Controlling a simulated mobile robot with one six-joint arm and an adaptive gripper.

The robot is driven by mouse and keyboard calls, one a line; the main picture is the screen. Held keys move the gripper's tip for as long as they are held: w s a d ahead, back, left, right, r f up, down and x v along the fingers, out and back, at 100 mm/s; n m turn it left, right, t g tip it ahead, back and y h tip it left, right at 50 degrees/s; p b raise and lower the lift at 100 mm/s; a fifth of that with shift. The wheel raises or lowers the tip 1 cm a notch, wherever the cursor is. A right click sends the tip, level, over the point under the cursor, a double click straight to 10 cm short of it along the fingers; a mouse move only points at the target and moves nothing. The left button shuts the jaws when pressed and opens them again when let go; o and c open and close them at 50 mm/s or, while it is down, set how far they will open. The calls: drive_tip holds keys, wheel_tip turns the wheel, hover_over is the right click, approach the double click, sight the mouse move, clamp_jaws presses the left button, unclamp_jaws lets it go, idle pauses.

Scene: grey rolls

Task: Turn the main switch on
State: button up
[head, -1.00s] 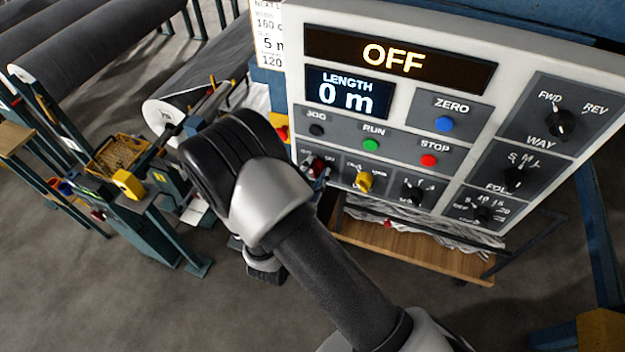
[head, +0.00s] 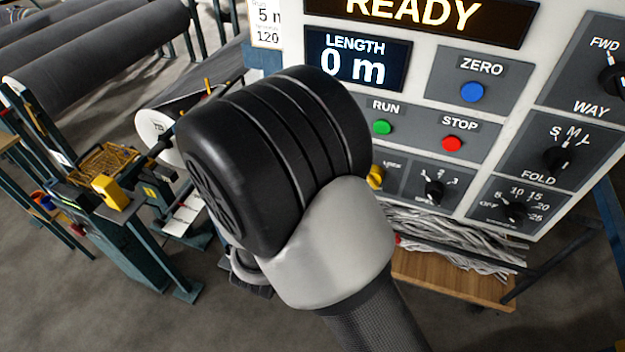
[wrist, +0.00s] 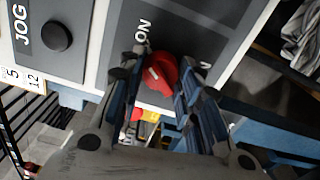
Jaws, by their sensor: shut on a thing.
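The main switch (wrist: 161,73) is a red rotary knob on a dark plate of the control panel, seen in the wrist view with a pale pointer line on it. My gripper (wrist: 157,80) is shut on the red knob, one finger on each side of it. In the head view my arm's dark, rounded wrist part hides the knob and the gripper. The panel's display (head: 412,12) reads READY, and the length display (head: 358,60) reads 0 m.
The panel holds a blue ZERO button (head: 472,92), a green RUN button (head: 382,127), a red STOP button (head: 452,143), a yellow knob (head: 376,177) and several black dials. A wooden shelf (head: 455,279) is below. A yellow box (head: 111,192) stands at left.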

drive_tip(key=shift+f+m+b, duration=0.15)
drive_tip(key=shift+m+b, duration=0.45)
drive_tip(key=shift+b, duration=0.25)
drive_tip(key=o, duration=1)
drive_tip(key=shift+o, duration=0.2)
drive_tip(key=v, duration=1.2)
